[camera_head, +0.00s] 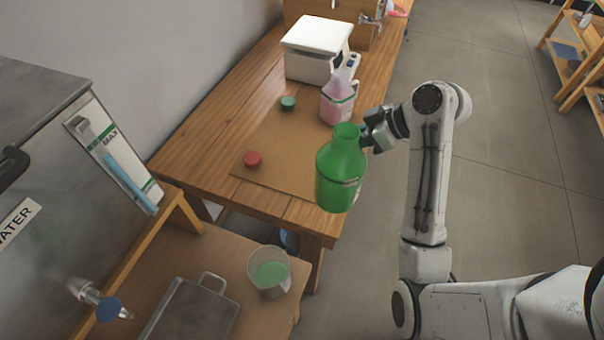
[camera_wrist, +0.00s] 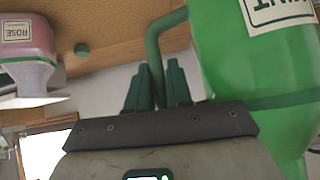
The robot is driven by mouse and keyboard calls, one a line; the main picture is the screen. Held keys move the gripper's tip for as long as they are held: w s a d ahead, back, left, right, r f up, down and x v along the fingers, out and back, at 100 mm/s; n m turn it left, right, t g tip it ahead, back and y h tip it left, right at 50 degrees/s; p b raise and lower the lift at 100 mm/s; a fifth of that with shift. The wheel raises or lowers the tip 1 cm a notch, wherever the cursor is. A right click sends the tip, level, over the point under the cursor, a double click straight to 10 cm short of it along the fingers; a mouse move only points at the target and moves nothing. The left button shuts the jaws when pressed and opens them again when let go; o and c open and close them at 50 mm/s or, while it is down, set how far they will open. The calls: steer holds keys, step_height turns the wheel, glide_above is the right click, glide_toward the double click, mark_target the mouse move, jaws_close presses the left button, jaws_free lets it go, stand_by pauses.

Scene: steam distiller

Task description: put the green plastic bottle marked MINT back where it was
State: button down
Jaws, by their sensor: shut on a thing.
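The green plastic bottle (camera_head: 338,180) hangs upright in my gripper (camera_head: 370,142), in front of the near right edge of the wooden table in the head view. Its neck looks uncapped. In the wrist view my gripper (camera_wrist: 155,88) is shut on the handle of the green bottle (camera_wrist: 225,60), with a finger on each side. Part of its label, ending in "INT", shows there. A pink bottle (camera_head: 337,103) stands on the table behind it; its ROSE label (camera_wrist: 18,32) shows in the wrist view.
A brown mat (camera_head: 290,165) on the wooden table (camera_head: 205,120) has free room. A red cap (camera_head: 252,159) and a green cap (camera_head: 288,103) lie on the table. A white scale-like box (camera_head: 312,65) stands behind. A jug of green liquid (camera_head: 268,272) and metal tray (camera_head: 195,312) are nearer.

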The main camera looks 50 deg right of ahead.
steer(key=w+d+f+p, duration=0.2)
steer(key=w+d+f, duration=0.1)
steer(key=w+f, duration=0.9)
steer(key=shift+w+d+f, duration=0.35)
steer(key=shift+w, duration=0.25)
steer(key=shift+f, duration=0.2)
steer(key=c, duration=1)
jaws_free()
steer(key=shift+s, duration=0.1)
